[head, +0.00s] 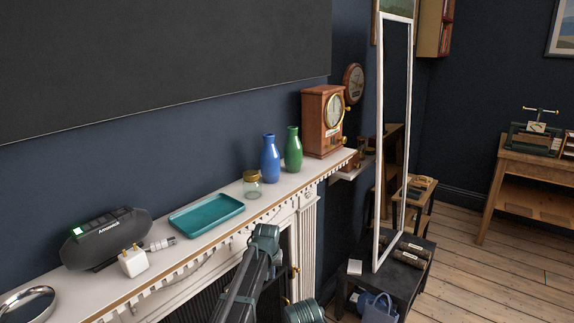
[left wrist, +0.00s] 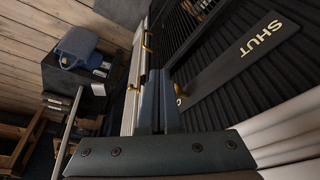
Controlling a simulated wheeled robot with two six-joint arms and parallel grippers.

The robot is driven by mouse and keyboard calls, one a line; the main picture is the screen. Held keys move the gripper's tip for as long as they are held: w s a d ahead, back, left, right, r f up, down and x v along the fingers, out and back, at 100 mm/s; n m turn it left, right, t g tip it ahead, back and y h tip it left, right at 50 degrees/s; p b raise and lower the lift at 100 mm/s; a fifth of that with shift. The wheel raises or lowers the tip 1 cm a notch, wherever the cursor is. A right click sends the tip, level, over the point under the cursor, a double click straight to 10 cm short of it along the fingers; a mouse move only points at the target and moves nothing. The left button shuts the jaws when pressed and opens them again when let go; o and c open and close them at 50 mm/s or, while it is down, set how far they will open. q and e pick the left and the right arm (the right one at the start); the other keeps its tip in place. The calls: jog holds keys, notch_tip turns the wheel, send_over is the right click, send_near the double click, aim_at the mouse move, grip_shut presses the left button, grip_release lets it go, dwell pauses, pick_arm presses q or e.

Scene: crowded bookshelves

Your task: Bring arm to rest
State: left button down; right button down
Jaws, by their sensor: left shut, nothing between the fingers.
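My left arm (head: 252,270) rises from the bottom of the head view, in front of the white mantelpiece and fireplace. In the left wrist view, my left gripper (left wrist: 158,78) has its two dark fingers together with nothing between them. It is in front of the dark fireplace grille, near a dark plate lettered SHUT (left wrist: 235,55). I cannot tell whether it touches anything. My right gripper is in neither view.
A mirror (head: 380,150) stands right on a black table.

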pick_arm(q)
jog(key=s+a+g, duration=0.1)
jog(key=s+a, duration=0.4)
jog(key=s, duration=0.5)
jog(key=s+a+g, duration=0.1)
jog(key=s+a, duration=0.4)
jog(key=s, duration=0.5)
jog(key=s+a+g, duration=0.1)
jog(key=s+a, duration=0.3)
jog(key=s, duration=0.6)
jog(key=s+d+m+y, duration=0.1)
jog(key=s+d+m, duration=0.2)
jog(key=d, duration=0.7)
jog(key=shift+s+d+m+g+p, duration=0.3)
jog(key=shift+s+g+p, duration=0.15)
jog(key=shift+s, duration=0.45)
jog(key=shift+s+a, duration=0.1)
jog(key=shift+s, duration=0.05)
